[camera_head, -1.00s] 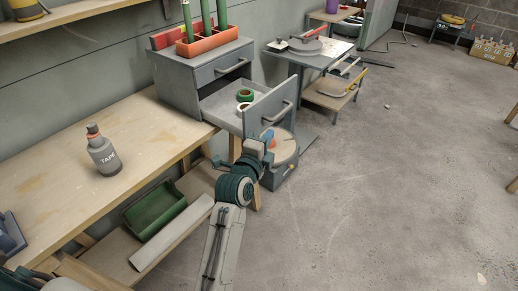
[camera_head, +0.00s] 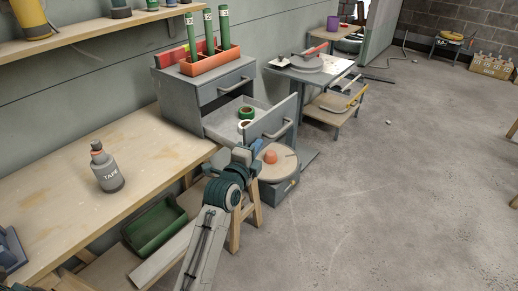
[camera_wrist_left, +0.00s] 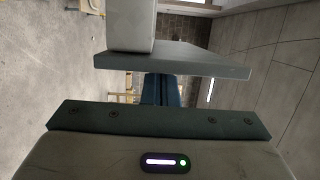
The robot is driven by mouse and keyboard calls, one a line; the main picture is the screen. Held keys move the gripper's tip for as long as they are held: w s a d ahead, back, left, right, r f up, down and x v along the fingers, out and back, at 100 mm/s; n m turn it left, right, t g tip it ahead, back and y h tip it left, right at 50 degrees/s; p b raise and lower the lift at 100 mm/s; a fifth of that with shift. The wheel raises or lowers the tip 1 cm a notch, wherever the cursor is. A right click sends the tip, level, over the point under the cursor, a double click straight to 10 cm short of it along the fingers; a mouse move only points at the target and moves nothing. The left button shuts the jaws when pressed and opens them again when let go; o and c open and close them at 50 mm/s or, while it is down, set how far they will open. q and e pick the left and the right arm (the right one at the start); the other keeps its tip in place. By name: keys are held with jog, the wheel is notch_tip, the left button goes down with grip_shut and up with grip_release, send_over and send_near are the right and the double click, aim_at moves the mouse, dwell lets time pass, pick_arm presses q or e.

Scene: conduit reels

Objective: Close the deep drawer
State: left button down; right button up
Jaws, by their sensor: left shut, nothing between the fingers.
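The grey cabinet (camera_head: 190,92) stands at the far end of the workbench. A green tape roll (camera_head: 246,112) and a white-rimmed roll lie inside. My left gripper (camera_head: 243,155) is shut and empty, at the near lower edge of that front; contact cannot be told. In the left wrist view, its fingers (camera_wrist_left: 160,90) are together near a grey panel (camera_wrist_left: 175,62). My right gripper is out of view.
A green bin (camera_head: 155,225) sits on the shelf below. A round-topped stand (camera_head: 278,165) is beyond the gripper. Open floor (camera_head: 400,200) lies to the right.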

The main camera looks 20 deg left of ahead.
aim_at(224, 132)
pick_arm(q)
jog(key=a, duration=0.1)
jog(key=w+a, duration=0.1)
jog(key=a, duration=0.3)
jog(key=shift+w, duration=0.4)
jog(key=a, duration=0.2)
jog(key=w+a+b, duration=0.1)
jog(key=a, duration=0.1)
jog(key=w+a+b, duration=0.1)
jog(key=a, duration=0.2)
jog(key=shift+w, duration=0.25)
jog(key=shift+w+a, duration=0.1)
jog(key=shift+a, duration=0.25)
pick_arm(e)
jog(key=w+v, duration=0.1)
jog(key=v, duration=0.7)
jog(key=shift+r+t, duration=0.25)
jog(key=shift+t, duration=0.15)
pick_arm(q)
jog(key=shift+d, duration=0.1)
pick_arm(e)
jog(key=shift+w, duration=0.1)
